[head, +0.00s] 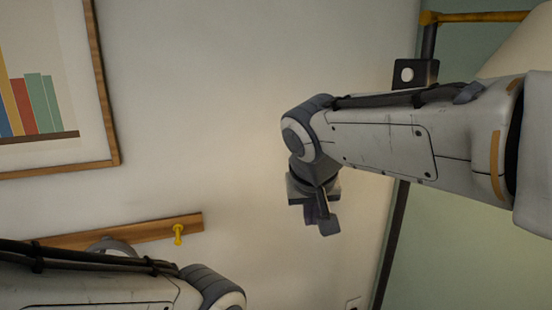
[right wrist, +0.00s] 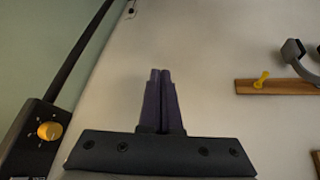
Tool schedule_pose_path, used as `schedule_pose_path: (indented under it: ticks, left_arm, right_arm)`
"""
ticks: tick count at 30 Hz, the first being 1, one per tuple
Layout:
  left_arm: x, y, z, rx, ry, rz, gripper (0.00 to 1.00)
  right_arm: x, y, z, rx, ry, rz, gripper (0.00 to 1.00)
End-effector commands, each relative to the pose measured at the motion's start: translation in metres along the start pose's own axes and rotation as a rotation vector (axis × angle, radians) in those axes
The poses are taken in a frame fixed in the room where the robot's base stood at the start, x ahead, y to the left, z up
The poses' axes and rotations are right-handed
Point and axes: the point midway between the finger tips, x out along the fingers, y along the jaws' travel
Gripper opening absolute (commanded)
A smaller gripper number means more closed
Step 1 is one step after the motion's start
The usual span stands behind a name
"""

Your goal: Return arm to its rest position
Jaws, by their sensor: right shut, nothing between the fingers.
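My right arm (head: 400,140) reaches in from the right in the head view, in front of a bare wall. My right gripper (head: 325,220) hangs below its wrist, pointing down. In the right wrist view the two dark fingers of the right gripper (right wrist: 160,75) are together, with nothing between them. My left arm (head: 90,290) comes in low at the left of the head view. Its gripper is outside the picture.
A framed picture of books (head: 105,95) hangs at the upper left. A wooden rail (head: 150,228) with a yellow peg (head: 178,233) is on the wall below it. A black box with a yellow knob (right wrist: 48,131) stands at the left in the right wrist view. The wall around the right gripper looks clear.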

Motion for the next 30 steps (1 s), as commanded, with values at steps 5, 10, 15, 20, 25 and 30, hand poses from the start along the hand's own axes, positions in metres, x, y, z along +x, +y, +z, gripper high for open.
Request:
schedule_pose_path:
  ticks: [5,10,15,20,25,30]
  left_arm:
    - [0.029,-0.002,0.002,-0.002,0.000,0.000,0.50]
    - [0.045,-0.003,0.002,-0.004,0.000,0.000,0.50]
    - [0.052,-0.004,0.003,-0.005,0.000,0.000,0.50]
    - [0.053,-0.004,0.003,-0.005,0.000,0.000,0.50]
    - [0.052,-0.004,0.003,-0.005,0.000,0.000,0.50]
    - [0.052,-0.004,0.003,-0.004,0.000,0.000,0.50]
  right_arm:
    - [0.046,-0.036,0.134,-0.264,-0.202,-0.142,0.00]
    - [0.068,-0.046,0.241,-0.454,-0.348,-0.262,0.00]
    - [0.076,-0.044,0.301,-0.552,-0.425,-0.331,0.00]
    - [0.077,-0.043,0.316,-0.577,-0.446,-0.349,0.00]
    - [0.076,-0.043,0.315,-0.577,-0.446,-0.348,0.00]
    - [0.076,-0.043,0.315,-0.576,-0.446,-0.348,0.00]
